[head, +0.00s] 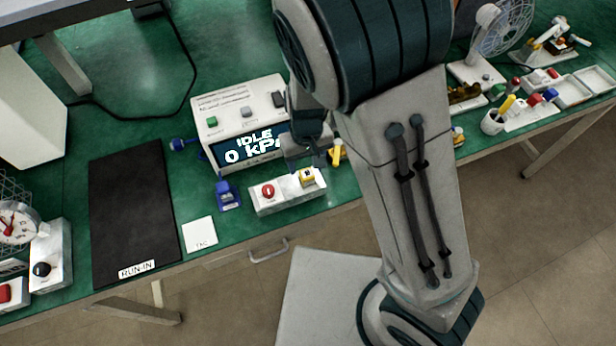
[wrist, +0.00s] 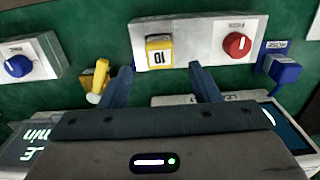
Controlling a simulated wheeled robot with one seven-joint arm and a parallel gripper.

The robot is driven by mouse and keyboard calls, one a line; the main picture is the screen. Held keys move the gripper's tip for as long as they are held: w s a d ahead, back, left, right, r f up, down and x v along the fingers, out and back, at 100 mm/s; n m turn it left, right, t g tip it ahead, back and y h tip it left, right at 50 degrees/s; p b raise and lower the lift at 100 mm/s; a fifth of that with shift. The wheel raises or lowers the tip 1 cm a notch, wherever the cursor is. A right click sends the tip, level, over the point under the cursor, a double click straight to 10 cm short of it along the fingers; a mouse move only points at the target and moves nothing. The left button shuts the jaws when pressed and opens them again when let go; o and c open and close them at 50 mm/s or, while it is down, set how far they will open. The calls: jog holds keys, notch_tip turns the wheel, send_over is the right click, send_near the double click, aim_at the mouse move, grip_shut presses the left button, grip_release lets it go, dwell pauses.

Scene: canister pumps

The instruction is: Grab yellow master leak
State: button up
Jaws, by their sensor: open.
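A small yellow block with a white face marked "10" (wrist: 159,52) sits in the white holder (wrist: 195,25), beside a red round knob (wrist: 237,45). In the head view the yellow block (head: 307,178) is at the right end of the holder (head: 288,200). I take this block as the yellow master leak. My gripper (wrist: 160,68) is open and empty; its fingers point toward the block, one to each side of it in the picture, and do not visibly touch it. In the head view my gripper (head: 306,158) hangs just behind the block, partly hidden by my arm.
A yellow fitting (wrist: 97,82) lies left of the fingers in the wrist view. A blue fitting (wrist: 282,69) stands right of the holder. The display box (head: 240,125) reading "IDLE 0 kPa" stands close behind. A black mat (head: 133,210) lies to the left.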

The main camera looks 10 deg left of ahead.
aim_at(307, 173)
jog(key=shift+s+d+f, duration=0.1)
jog(key=shift+s+f, duration=0.05)
jog(key=shift+f, duration=2.55)
jog(key=c, duration=1.1)
